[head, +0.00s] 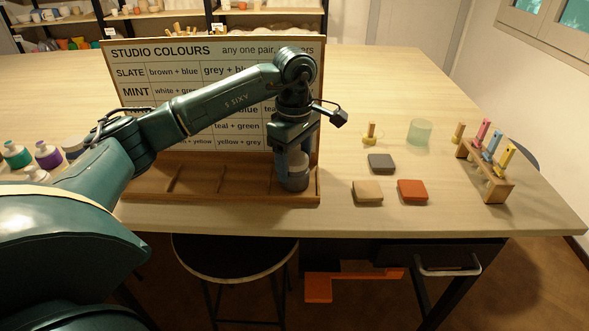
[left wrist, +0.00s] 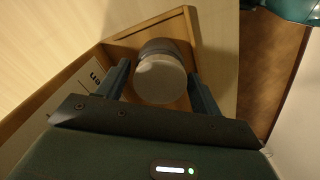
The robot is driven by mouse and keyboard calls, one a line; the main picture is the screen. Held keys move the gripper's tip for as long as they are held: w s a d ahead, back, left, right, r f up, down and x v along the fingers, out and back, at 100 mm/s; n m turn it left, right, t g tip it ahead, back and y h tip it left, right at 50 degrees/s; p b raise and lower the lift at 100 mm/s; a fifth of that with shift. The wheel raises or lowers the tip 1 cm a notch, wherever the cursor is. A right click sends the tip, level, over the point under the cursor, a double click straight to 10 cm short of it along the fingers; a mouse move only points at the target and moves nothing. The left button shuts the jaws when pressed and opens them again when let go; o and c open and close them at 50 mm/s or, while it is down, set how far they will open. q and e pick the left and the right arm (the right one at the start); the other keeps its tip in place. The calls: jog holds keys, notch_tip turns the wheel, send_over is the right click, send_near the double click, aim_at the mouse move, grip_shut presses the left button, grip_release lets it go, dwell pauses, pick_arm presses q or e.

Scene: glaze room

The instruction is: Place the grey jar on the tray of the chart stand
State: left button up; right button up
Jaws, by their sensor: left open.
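The grey jar (head: 294,183), with a pale top, stands upright at the right end of the wooden tray (head: 215,198) of the chart stand (head: 135,95). My left gripper (head: 297,160) points down over the jar, with its fingers open on either side of it. In the left wrist view the jar (left wrist: 160,82) sits between the spread fingers, inside the tray's corner (left wrist: 125,34). Whether a finger touches the jar cannot be told. My arm hides part of the chart. My right gripper is not in view.
Bottles with green (head: 15,153) and purple (head: 47,152) parts stand at the left. Right of the stand lie dark grey (head: 381,163), beige (head: 367,191) and orange-red (head: 412,189) tiles, a greenish glass (head: 419,132) and a wooden tool rack (head: 487,176). A stool (head: 235,258) stands in front.

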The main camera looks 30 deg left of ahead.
aim_at(295, 158)
pick_arm(q)
notch_tip(295, 158, up, 9)
jog(key=shift+r, duration=0.1)
dwell(0.7)
